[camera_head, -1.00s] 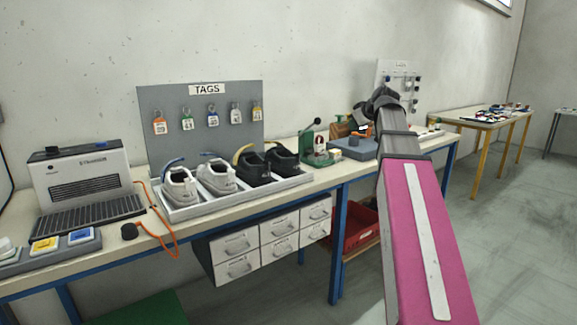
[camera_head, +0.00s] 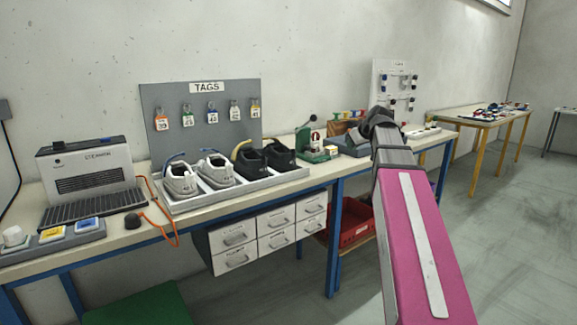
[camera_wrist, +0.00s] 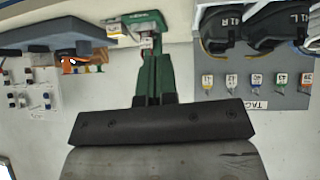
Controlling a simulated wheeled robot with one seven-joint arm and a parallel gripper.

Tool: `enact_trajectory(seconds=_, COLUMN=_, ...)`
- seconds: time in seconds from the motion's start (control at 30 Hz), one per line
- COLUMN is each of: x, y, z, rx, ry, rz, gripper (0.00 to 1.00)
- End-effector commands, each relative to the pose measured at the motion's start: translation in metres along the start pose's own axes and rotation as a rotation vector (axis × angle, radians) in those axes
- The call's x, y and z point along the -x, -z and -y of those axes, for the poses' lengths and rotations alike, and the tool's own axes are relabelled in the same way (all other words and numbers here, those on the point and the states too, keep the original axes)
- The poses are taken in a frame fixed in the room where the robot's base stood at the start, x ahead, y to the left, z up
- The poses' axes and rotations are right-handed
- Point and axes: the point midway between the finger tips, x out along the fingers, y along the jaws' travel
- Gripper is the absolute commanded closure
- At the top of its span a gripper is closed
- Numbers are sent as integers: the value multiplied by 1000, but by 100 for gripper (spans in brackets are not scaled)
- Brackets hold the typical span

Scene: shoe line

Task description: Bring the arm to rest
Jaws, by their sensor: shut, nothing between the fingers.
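My arm (camera_head: 420,240), with a pink cover, reaches from the bottom right of the head view toward the back of the bench. Its dark far end (camera_head: 377,125) appears before the bench's right part, and the fingers cannot be made out there. In the wrist view, which is upside down, the dark body of my gripper (camera_wrist: 155,98) crosses the lower middle. Its jaws are shut and empty. A green press (camera_wrist: 146,22) stands beyond it; I cannot tell the distance.
The bench (camera_head: 130,238) bears a steamer (camera_head: 90,184), a tray (camera_head: 235,192) with white and black shoes, the tag board (camera_head: 155,98), and the green press (camera_head: 305,142). Drawers (camera_head: 268,235) and a red bin (camera_head: 355,230) sit below. The floor at right (camera_head: 510,240) is clear.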

Motion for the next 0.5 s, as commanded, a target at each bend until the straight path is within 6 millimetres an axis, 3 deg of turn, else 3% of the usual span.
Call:
enact_trajectory(seconds=0.17, x=-33, y=-40, z=16, rx=-65, ry=13, rz=73, gripper=100)
enact_trajectory(seconds=0.5, x=-107, y=-156, z=65, rx=-244, ry=15, rz=289, gripper=100)
